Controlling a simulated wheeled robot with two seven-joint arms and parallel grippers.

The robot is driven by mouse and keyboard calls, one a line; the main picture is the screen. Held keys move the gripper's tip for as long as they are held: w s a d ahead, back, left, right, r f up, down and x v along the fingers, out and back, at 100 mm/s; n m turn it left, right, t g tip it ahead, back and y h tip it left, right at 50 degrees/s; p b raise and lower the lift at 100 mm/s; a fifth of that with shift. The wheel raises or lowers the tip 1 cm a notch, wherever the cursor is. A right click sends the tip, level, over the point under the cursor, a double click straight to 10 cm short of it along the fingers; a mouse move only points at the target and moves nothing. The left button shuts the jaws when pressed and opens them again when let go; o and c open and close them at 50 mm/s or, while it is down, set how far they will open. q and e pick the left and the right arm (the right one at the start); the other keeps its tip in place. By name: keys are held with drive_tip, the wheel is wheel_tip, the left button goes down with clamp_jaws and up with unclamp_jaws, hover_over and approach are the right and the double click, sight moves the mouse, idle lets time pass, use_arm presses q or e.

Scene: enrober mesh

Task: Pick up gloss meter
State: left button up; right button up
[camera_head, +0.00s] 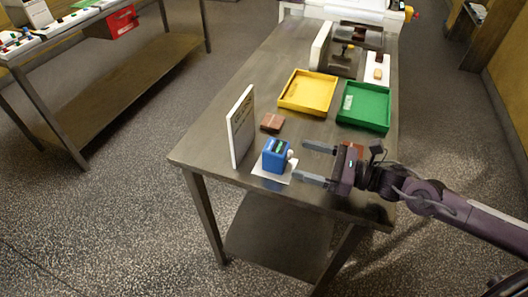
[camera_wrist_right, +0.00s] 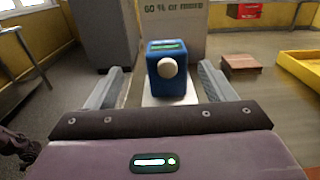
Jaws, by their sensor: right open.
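The gloss meter appears to be the blue box (camera_head: 275,157) with a dark green-lit top and a pale round knob on its side. It stands on a white sheet (camera_head: 263,174) near the table's front left corner. My right gripper (camera_head: 309,162) is open and empty, just right of the blue box, its fingers pointing at it. In the right wrist view the blue box (camera_wrist_right: 167,72) is centred ahead between the two fingers, knob facing me, and looks beyond the fingertips. My left gripper is not in view.
An upright white board (camera_head: 241,126) stands close behind the box; its print shows in the wrist view (camera_wrist_right: 178,22). A brown block (camera_head: 272,122) lies nearby. A yellow tray (camera_head: 308,92) and a green tray (camera_head: 364,106) sit farther back on the metal table (camera_head: 215,152).

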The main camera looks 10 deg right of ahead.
sight(288, 151)
drive_tip(key=shift+w+a, duration=0.3)
drive_tip(key=shift+w, duration=0.05)
drive_tip(key=shift+w+a+r, duration=0.1)
drive_tip(key=shift+w+a, duration=0.15)
drive_tip(key=shift+w, duration=0.05)
drive_tip(key=p+x, duration=0.1)
drive_tip(key=x, duration=0.2)
drive_tip(key=shift+w, duration=0.3)
drive_tip(key=shift+w+a+f+p, duration=0.2)
drive_tip(key=shift+w+a+p, duration=0.1)
drive_tip(key=shift+a, duration=0.2)
drive_tip(key=c, duration=1.1)
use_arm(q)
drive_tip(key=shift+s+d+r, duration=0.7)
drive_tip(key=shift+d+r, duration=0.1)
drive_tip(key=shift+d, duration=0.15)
use_arm(e)
drive_tip(key=shift+c, duration=0.5)
drive_tip(key=shift+r, duration=0.15)
